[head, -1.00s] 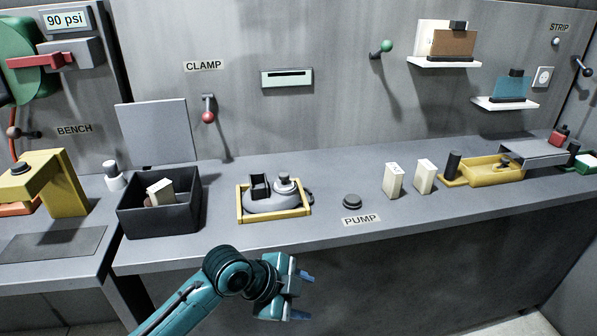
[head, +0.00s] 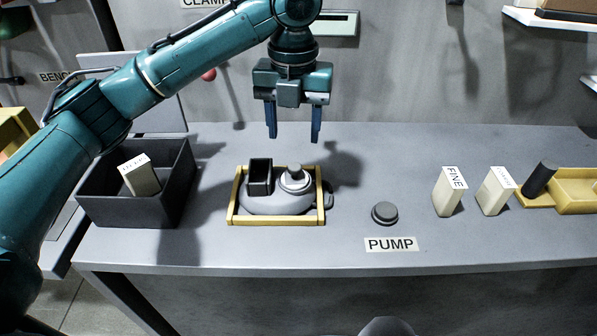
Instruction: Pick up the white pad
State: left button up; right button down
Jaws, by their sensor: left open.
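No flat white pad shows clearly in the head view now. Off-white upright blocks are in sight: one labelled FINE (head: 447,198), one beside it with a label too small to read (head: 492,195), and one leaning in the dark bin (head: 143,181). I cannot tell whether any of these is the pad. My left gripper (head: 294,138) is open and empty, fingers pointing down, above and behind the yellow-framed tray (head: 275,221). That tray holds a rounded grey tool (head: 275,204) with a black block and a knob. My right gripper is not in view.
The grey bench has free room around the PUMP label (head: 390,244) and the dark round button (head: 384,212). A yellow tray (head: 575,205) and black cylinder (head: 539,179) stand at right. The wall with its slotted plate (head: 338,24) rises behind.

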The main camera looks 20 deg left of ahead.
aim_at(294, 165)
pick_arm(q)
notch_tip(294, 165, down, 10)
jog(key=shift+r, duration=0.1)
jog(key=c, duration=0.6)
dwell(0.4)
